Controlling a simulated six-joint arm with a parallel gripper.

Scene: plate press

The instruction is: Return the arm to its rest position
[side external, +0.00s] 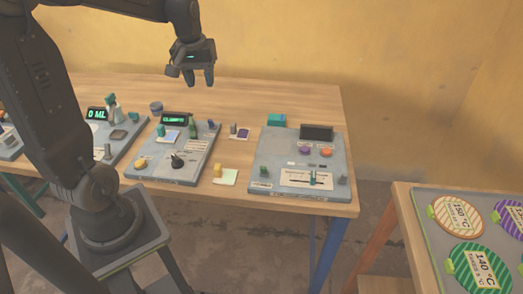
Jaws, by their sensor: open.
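My gripper (202,80) hangs above the back part of the wooden table (245,97), fingers pointing down and apart, with nothing between them. It is clear of the tabletop and of the devices on it. My arm rises on the left side of the view and bends over at the top, partly outside the picture.
A grey panel (265,150) with a dark screen and buttons lies on the table's right. Another panel (200,163) with a knob and a green display lies left of it. A rack of round striped plates (458,215) stands on a separate table at the right. Air around the gripper is free.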

